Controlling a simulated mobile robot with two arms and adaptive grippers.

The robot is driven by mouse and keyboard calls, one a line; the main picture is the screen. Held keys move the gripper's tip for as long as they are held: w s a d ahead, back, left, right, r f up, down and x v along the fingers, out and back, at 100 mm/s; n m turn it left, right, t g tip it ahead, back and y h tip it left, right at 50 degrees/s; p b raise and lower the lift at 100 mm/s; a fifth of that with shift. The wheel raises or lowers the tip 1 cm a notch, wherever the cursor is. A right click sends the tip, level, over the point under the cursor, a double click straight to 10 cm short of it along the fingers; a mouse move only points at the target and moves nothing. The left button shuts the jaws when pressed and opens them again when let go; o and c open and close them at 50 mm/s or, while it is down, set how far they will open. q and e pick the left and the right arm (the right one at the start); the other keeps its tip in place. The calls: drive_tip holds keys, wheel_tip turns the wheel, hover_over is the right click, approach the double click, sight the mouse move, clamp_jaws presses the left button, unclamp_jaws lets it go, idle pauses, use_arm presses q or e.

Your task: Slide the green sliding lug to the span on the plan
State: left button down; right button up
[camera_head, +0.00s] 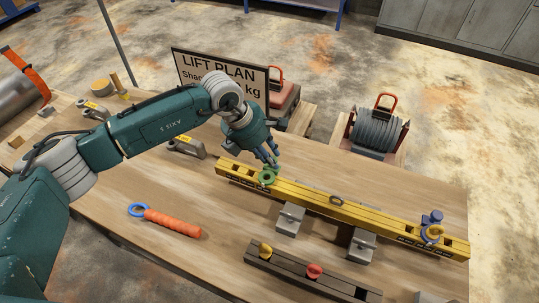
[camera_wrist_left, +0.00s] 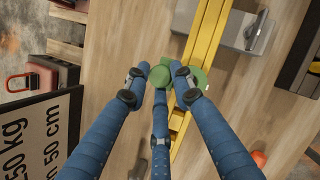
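The green sliding lug (camera_head: 268,177) sits on the yellow lifting beam (camera_head: 310,199) near its left end. My left gripper (camera_head: 271,162) reaches down to the lug from above and behind. In the left wrist view the three blue fingers (camera_wrist_left: 160,78) close around the green lug's knob (camera_wrist_left: 153,74), their tips against it. The beam (camera_wrist_left: 205,35) runs under it. My right gripper is not in view.
Grey blocks (camera_head: 290,219) support the beam. A dark rack (camera_head: 300,272) with yellow and red pieces lies in front; an orange-handled tool (camera_head: 172,222) lies left.

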use_arm(q)
drive_tip(key=a, duration=0.1)
drive_tip(key=w+a+b, duration=0.1)
drive_tip(key=a, duration=0.1)
drive_tip(key=w+a+b, duration=0.1)
drive_tip(key=shift+a+r, duration=0.1)
drive_tip(key=shift+a, duration=0.25)
drive_tip(key=c, duration=1.5)
unclamp_jaws()
drive_tip(key=shift+d, duration=0.1)
drive_tip(key=v, duration=1.2)
drive_tip(key=shift+s, duration=0.15)
